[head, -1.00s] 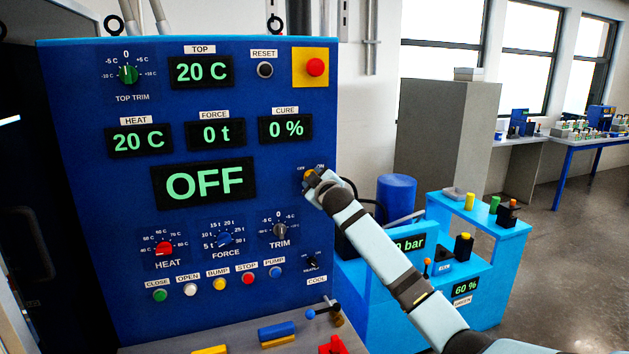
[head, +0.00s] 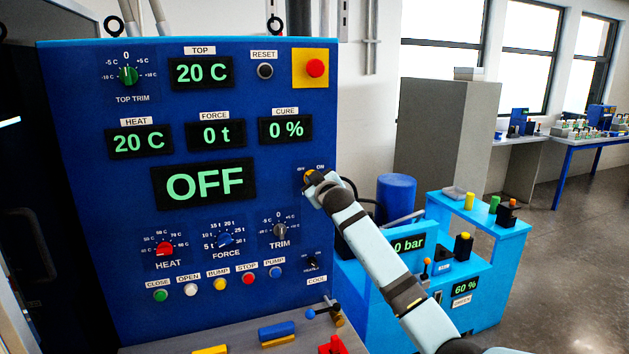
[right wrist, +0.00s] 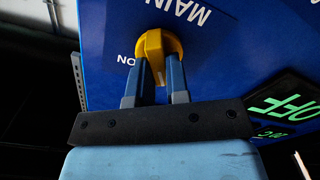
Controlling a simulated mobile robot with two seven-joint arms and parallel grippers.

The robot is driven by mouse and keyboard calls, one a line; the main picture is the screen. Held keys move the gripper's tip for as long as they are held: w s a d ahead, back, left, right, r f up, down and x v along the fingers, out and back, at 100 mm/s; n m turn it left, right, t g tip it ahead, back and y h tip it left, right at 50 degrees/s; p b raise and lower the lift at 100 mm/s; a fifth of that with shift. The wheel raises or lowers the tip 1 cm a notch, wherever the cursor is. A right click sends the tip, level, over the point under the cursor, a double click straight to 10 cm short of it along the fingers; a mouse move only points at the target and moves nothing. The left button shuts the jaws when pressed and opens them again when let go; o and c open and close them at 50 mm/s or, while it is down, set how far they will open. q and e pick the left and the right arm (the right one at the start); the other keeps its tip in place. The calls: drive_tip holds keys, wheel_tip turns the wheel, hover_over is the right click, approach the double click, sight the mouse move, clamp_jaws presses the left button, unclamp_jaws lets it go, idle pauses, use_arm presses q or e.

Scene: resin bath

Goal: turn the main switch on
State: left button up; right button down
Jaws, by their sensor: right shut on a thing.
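The main switch is a yellow knob (right wrist: 155,45) on a blue panel, with "MAIN" and "ON" lettering upside down around it in the right wrist view. My right gripper (right wrist: 159,76) is shut on the knob, one finger on each side of its grip. In the head view the right gripper (head: 313,182) is at the panel's right edge, below the small OFF and ON labels, and covers most of the knob. The large display (head: 204,183) reads OFF. My left gripper is not in view.
The control panel (head: 110,215) carries dials, buttons and a red stop button (head: 315,67) above the switch. A light-blue unit (head: 480,300) with a blue drum (head: 396,195) stands right of it, behind my right arm. Blocks lie on the ledge below.

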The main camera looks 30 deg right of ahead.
drive_tip(key=shift+d+m+p, duration=0.15)
drive_tip(key=shift+m+p, duration=1.35)
drive_tip(key=shift+m, duration=2.35)
drive_tip(key=shift+d+m+p, duration=0.15)
drive_tip(key=shift+m+p, duration=1.3)
drive_tip(key=shift+m, duration=2.4)
drive_tip(key=c, duration=1.1)
unclamp_jaws()
drive_tip(key=shift+s, duration=0.1)
drive_tip(key=shift+s, duration=0.1)
